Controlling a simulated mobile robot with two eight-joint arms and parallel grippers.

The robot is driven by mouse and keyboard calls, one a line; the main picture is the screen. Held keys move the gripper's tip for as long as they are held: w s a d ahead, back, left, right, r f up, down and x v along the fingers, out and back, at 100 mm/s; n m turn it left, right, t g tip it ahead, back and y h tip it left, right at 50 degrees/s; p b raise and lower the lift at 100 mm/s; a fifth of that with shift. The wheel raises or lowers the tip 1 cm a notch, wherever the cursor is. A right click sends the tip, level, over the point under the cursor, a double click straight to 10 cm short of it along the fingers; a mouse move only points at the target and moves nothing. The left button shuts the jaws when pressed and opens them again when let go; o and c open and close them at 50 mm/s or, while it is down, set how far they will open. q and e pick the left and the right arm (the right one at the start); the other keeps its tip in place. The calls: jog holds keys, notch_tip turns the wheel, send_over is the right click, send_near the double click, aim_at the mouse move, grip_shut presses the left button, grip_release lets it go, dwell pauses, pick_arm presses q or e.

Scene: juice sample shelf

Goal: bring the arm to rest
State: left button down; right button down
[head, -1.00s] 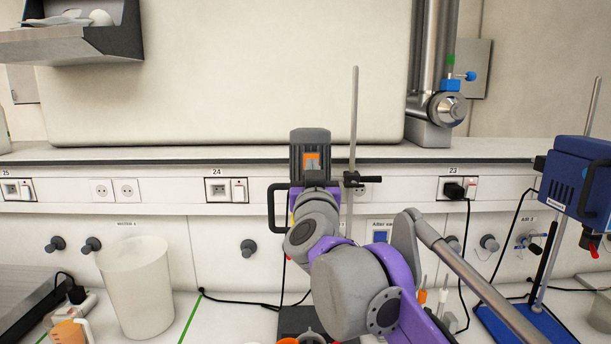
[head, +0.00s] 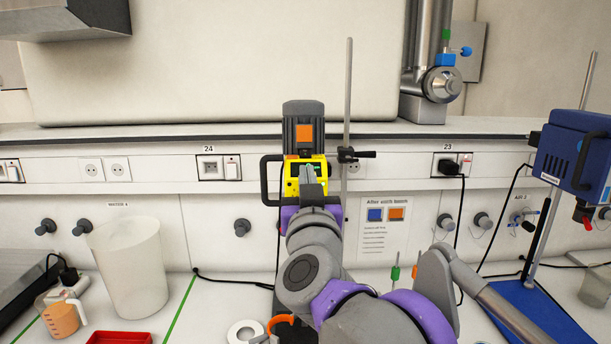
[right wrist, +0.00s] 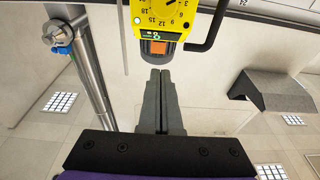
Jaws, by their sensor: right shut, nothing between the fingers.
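My right gripper (head: 309,172) is raised in front of the yellow stirrer unit (head: 292,178), with my purple and grey arm below it. In the right wrist view its two grey fingers (right wrist: 160,74) are together and hold nothing. The yellow unit (right wrist: 160,20) with its dial shows just beyond the fingertips there; I cannot tell how wide the gap is. My arm hides the lower part of the stirrer and its stand. My left gripper is not in view.
A metal rod (head: 348,110) with a clamp stands right of the stirrer. A white beaker (head: 130,270), an orange jug (head: 62,318) and a red tray (head: 120,338) are at the left. A white tape roll (head: 244,332) lies near my arm. A blue device (head: 578,150) on a stand is at the right.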

jog(key=s+d+f+n+g+y, duration=0.1)
jog(key=s+d+f+g, duration=0.15)
jog(key=f, duration=0.75)
jog(key=s+d+f+n+g+y, duration=0.1)
jog(key=s+f+g+y, duration=0.2)
jog(key=f, duration=0.6)
jog(key=s+d+f+n+g, duration=0.1)
jog(key=s+f+g, duration=0.25)
jog(key=f, duration=0.65)
jog(key=s+d+f+m+g+h, duration=0.1)
jog(key=s+d+f+g+h, duration=0.1)
jog(key=s+d+f, duration=0.3)
jog(key=s+d+f+m+g+h, duration=0.2)
jog(key=s+d+f, duration=0.4)
jog(key=s+f, duration=0.5)
notch_tip(320, 180, down, 4)
jog(key=shift+s+f+g, duration=0.1)
jog(key=shift+s+g, duration=0.1)
jog(key=shift+g, duration=0.7)
